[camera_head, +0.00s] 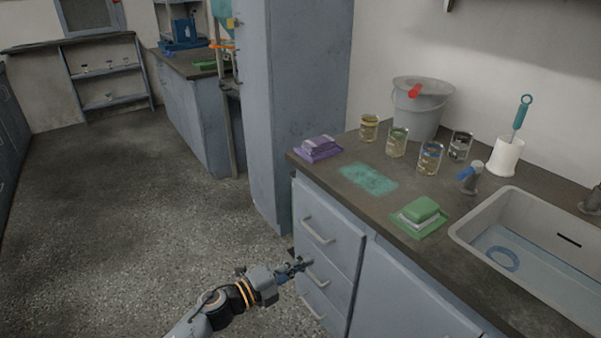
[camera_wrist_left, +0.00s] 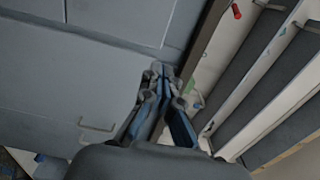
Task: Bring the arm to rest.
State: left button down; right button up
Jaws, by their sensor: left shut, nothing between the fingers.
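My left gripper (camera_head: 297,266) reaches in from the bottom of the head view. It is in front of the drawers (camera_head: 325,236) of the grey-blue cabinet, below the countertop. In the left wrist view the left gripper (camera_wrist_left: 160,70) has its fingers together with nothing between them. The cabinet front (camera_wrist_left: 60,60) fills the left of that view; I cannot tell whether the fingertips touch it. My right gripper is in neither view.
The floor (camera_head: 130,210) at left is clear.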

pick_arm(q)
jog(key=a+f+n+t+y, duration=0.4)
jog(key=a+f+n+y, duration=0.2)
jog(key=f+n, duration=0.3)
jog(key=s+a+f+n+g+y, duration=0.35)
jog(key=s+a+f+n, duration=0.35)
jog(key=s+f, duration=0.25)
jog(key=s+a+f+n+g+y, duration=0.2)
jog(key=s+a+f+n+y, duration=0.35)
jog(key=s+f, duration=0.4)
jog(key=s+a+f+n+g, duration=0.1)
jog(key=s+f+n+g, duration=0.2)
jog(key=s+f, duration=0.35)
jog(key=s+a+f+n+g, duration=0.2)
jog(key=s+f+g, duration=0.1)
jog(key=s, duration=0.7)
jog(key=s+a+r+g+p, duration=0.1)
jog(key=s+a+p, duration=0.1)
jog(key=s+p, duration=1.3)
jog(key=shift+s+a+r+p, duration=0.3)
jog(key=shift+s+a+r, duration=0.1)
jog(key=shift+s, duration=0.1)
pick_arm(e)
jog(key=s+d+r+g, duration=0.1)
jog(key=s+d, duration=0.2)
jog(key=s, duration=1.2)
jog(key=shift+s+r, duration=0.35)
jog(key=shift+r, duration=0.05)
pick_arm(q)
jog(key=shift+g, duration=0.25)
